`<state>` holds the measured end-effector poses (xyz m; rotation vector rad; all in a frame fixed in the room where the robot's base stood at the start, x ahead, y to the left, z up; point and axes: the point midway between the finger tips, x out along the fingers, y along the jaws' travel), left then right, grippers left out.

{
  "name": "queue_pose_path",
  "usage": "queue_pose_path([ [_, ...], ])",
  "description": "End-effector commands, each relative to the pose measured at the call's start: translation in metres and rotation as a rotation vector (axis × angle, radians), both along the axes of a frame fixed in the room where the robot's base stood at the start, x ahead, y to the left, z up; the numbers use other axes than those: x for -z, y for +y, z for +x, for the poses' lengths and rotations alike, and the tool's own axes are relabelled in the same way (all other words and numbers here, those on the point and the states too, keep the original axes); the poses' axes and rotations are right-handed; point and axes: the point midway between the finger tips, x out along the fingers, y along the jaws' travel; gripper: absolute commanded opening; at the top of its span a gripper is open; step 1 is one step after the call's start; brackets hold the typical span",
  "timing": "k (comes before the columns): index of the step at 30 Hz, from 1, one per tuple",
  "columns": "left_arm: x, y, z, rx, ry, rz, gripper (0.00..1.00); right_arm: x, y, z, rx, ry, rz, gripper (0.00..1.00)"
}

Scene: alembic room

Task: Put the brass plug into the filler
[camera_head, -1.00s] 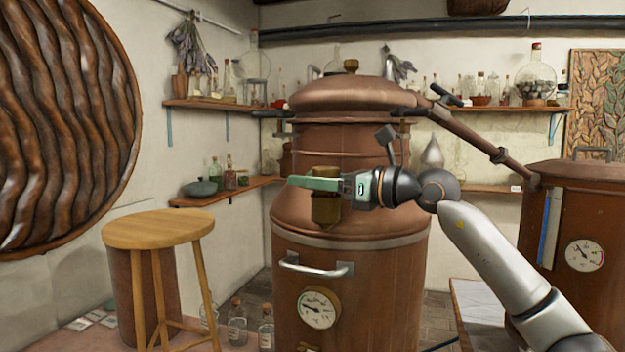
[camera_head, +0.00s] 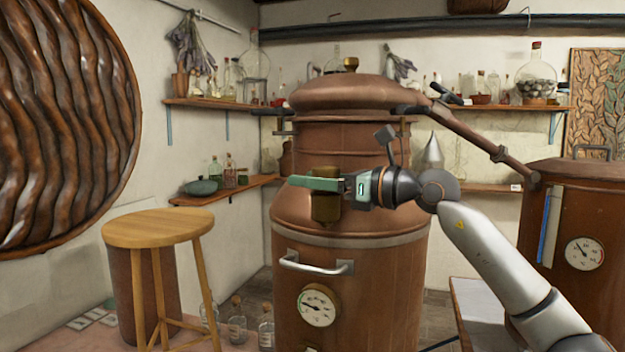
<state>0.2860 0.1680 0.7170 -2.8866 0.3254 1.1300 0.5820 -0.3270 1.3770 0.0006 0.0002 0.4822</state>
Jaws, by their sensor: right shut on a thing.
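My right gripper (camera_head: 318,184) reaches in from the right, in front of the copper still (camera_head: 350,285). Its green fingers are shut on the brass plug (camera_head: 326,208). The plug is a dark gold cylinder, upright, showing above and below the fingers. It appears in front of the still's rounded shoulder. I cannot tell whether it touches the still. The filler opening is not clearly visible; the plug and gripper cover that part of the shoulder. My left gripper is not in view.
A wooden stool (camera_head: 158,229) stands at the left. A pipe (camera_head: 470,132) runs from the still's lid to a second copper vessel (camera_head: 590,230) at the right. The still has a metal handle (camera_head: 317,264) and a gauge (camera_head: 318,306). Shelves with glass bottles line the walls.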

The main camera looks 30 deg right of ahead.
Motion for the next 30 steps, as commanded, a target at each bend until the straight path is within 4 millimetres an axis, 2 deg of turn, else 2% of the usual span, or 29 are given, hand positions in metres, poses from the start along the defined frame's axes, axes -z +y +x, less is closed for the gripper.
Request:
queue_pose_path([
  [14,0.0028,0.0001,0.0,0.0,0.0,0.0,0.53,0.0035,-0.0002,-0.0001,0.0,-0.001,0.0,0.0],
  [15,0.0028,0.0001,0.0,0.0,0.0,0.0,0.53,0.0036,-0.0001,-0.0002,0.0,-0.001,0.0,0.63],
  [23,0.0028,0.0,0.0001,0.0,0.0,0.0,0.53,0.0038,-0.0001,0.0,0.0,0.0,0.0,0.93],
  [30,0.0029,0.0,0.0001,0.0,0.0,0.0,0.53,0.0047,-0.0003,0.0004,0.001,0.002,-0.001,0.94],
])
